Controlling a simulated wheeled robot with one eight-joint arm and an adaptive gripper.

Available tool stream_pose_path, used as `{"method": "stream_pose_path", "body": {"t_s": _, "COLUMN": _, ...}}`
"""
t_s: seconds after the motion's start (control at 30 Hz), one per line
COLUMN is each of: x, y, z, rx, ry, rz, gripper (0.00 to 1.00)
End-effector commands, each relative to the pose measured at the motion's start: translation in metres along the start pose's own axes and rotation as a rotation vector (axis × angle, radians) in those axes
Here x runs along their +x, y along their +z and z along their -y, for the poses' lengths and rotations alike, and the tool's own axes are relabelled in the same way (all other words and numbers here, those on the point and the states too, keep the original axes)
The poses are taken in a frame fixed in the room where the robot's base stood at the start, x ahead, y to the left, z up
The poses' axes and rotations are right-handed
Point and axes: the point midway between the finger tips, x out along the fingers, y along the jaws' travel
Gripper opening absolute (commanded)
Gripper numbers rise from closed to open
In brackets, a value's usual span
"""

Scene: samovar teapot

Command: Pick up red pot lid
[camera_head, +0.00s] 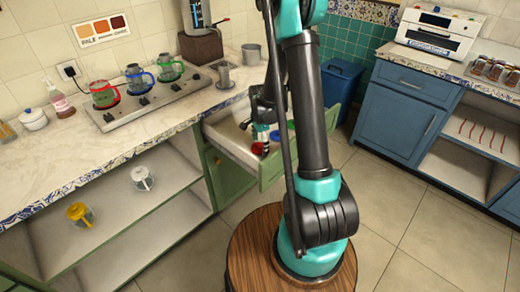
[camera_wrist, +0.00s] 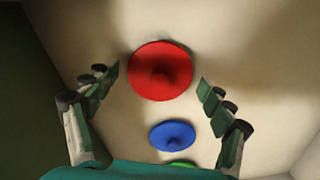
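The red pot lid (camera_wrist: 160,70) is a round disc with a knob in its middle, lying on the pale floor of an open drawer. In the head view the red lid (camera_head: 258,148) shows only in part, below my gripper. In the wrist view my gripper (camera_wrist: 160,85) is open and empty, its two fingers spread to the left and right of the red lid, apart from it. The gripper (camera_head: 262,125) is over the drawer (camera_head: 230,146) in the head view, partly hidden behind my arm.
A blue lid (camera_wrist: 172,135) lies just below the red one in the wrist view, with a green lid (camera_wrist: 181,164) beyond it at the lower edge. The drawer's walls enclose the lids. The counter (camera_head: 60,150) stands left of the drawer, holding a stove (camera_head: 155,95) with several pots.

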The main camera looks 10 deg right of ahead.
Motion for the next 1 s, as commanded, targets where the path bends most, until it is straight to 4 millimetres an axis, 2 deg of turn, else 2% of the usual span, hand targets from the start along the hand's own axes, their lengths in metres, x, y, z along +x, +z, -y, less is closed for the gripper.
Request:
{"method": "stream_pose_path", "body": {"t_s": 0.03, "x": 0.000, "y": 0.000, "z": 0.000, "rx": 0.000, "ry": 0.000, "rz": 0.000, "gripper": 0.70}}
{"method": "stream_pose_path", "body": {"t_s": 0.2, "x": 0.000, "y": 0.000, "z": 0.000, "rx": 0.000, "ry": 0.000, "rz": 0.000, "gripper": 0.49}}
{"method": "stream_pose_path", "body": {"t_s": 0.23, "x": 0.000, "y": 0.000, "z": 0.000, "rx": 0.000, "ry": 0.000, "rz": 0.000, "gripper": 0.48}}
{"method": "stream_pose_path", "body": {"t_s": 0.67, "x": -0.007, "y": 0.000, "z": 0.000, "rx": 0.000, "ry": 0.000, "rz": 0.000, "gripper": 0.48}}
{"method": "stream_pose_path", "body": {"t_s": 0.87, "x": -0.029, "y": 0.000, "z": -0.001, "rx": 0.000, "ry": 0.000, "rz": 0.000, "gripper": 0.48}}
{"method": "stream_pose_path", "body": {"t_s": 1.0, "x": -0.060, "y": 0.000, "z": -0.001, "rx": 0.000, "ry": 0.000, "rz": 0.000, "gripper": 0.48}}
